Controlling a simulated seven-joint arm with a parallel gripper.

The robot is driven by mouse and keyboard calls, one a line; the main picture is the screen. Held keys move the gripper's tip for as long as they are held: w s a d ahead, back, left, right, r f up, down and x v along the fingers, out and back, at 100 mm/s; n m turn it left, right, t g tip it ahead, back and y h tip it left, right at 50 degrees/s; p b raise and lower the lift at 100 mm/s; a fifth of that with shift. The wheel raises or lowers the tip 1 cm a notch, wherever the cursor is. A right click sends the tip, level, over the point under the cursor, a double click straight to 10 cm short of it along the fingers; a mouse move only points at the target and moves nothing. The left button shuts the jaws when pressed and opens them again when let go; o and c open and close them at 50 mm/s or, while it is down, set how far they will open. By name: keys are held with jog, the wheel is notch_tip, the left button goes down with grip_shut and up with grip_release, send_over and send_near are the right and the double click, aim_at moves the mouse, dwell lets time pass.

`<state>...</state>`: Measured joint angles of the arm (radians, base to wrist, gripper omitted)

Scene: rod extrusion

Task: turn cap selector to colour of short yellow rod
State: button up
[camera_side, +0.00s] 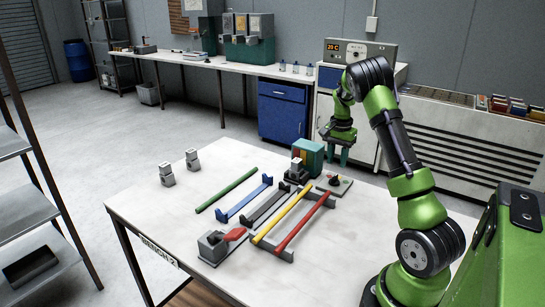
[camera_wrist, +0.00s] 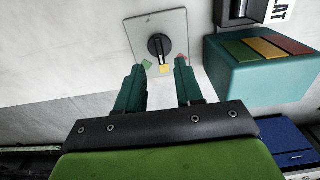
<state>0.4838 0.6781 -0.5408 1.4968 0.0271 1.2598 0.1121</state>
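The cap selector (camera_side: 338,183) is a light plate with a dark knob, near the table's far right. In the wrist view the selector knob (camera_wrist: 158,46) is black with a white line, and green, yellow and red marks sit along its near side. The line appears to run toward the yellow mark (camera_wrist: 165,69). My gripper (camera_side: 338,155) is above the selector, empty. Its teal fingers (camera_wrist: 160,78) are open and apart from the knob. A yellow rod (camera_side: 281,214) lies beside a red rod (camera_side: 303,222) on a grey rack. A green rod (camera_side: 226,190) lies further left.
A teal box (camera_side: 308,156) with coloured panels stands close beside the selector; it also shows in the wrist view (camera_wrist: 265,62). Blue (camera_side: 245,202) and dark grey holders lie between the rods. A grey device with a red lever (camera_side: 235,234) is at the front.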

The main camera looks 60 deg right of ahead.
aim_at(335, 176)
notch_tip(335, 176, up, 11)
jog(key=shift+f, duration=0.1)
dwell(0.3)
